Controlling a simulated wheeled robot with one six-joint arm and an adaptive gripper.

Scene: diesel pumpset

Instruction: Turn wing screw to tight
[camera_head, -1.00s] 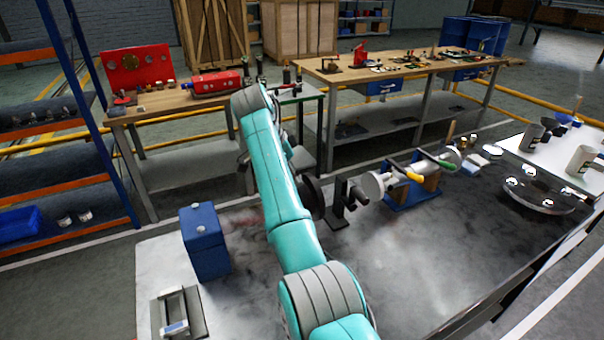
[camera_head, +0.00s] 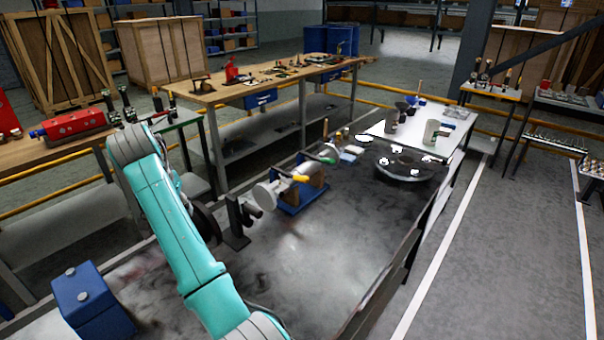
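I cannot make out a wing screw for certain. On the dark bench top (camera_head: 310,245) stands a blue-based fixture (camera_head: 290,207) with a brown block, white discs and a yellow and a green handle. A black upright stand (camera_head: 236,222) is just left of it. My teal arm rises from the bottom edge and bends at the upper left, left of the stand. My gripper is not seen; the arm hides what is behind it. Some dark parts show beside the arm, but I cannot tell what they are.
A blue box (camera_head: 88,303) is at the lower left. A dark round plate with shiny knobs (camera_head: 405,165) lies toward the far right of the bench. Pale cups (camera_head: 431,133) stand on a white table beyond. A wooden workbench (camera_head: 285,84) is behind. The bench's front middle is clear.

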